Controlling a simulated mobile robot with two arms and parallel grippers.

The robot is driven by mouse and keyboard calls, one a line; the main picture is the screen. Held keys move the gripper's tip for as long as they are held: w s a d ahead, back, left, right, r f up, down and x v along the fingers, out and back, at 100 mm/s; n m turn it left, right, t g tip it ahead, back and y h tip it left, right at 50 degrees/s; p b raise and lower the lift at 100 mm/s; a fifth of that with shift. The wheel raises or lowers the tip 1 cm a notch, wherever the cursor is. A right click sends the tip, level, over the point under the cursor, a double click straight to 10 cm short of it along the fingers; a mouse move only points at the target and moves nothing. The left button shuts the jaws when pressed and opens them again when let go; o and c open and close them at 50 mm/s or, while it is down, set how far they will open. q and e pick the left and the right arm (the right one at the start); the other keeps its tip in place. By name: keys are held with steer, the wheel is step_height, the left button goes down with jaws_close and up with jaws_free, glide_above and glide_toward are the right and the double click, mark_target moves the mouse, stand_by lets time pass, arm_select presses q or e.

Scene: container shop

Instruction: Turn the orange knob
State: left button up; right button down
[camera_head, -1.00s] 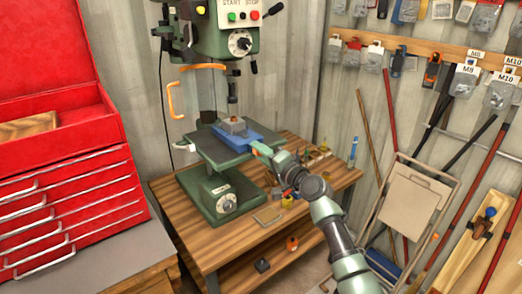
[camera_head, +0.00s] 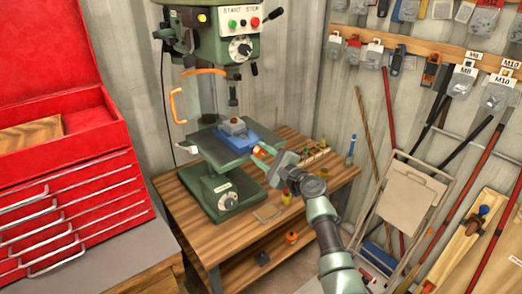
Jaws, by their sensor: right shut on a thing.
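A small orange knob (camera_head: 257,152) shows at the right end of the blue vise (camera_head: 247,139) on the drill press table. My right gripper (camera_head: 264,152) reaches in from the lower right and is shut on the knob, covering part of it. The fingers are small here and their exact contact is hard to see. The vise holds a grey block with a small orange-brown spot on top (camera_head: 234,126). My left gripper is not in view.
The green drill press (camera_head: 226,193) stands on a wooden bench (camera_head: 257,224), its chuck above the vise. An orange guard handle (camera_head: 174,106) hangs to its left. Small bottles stand behind my right arm. A red tool chest (camera_head: 75,187) is at left; a folded step stool (camera_head: 408,199) leans at right.

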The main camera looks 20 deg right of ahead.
steer(key=shift+m+p, duration=0.5)
steer(key=shift+m, duration=0.7)
steer(key=c, duration=0.9)
jaws_free()
steer(key=shift+d, duration=0.1)
steer(key=shift+c, duration=0.2)
steer(key=shift+s, duration=0.1)
steer(key=b+v, duration=0.1)
steer(key=v, duration=0.6)
steer(key=shift+s, duration=0.25)
steer(key=shift+d, duration=0.1)
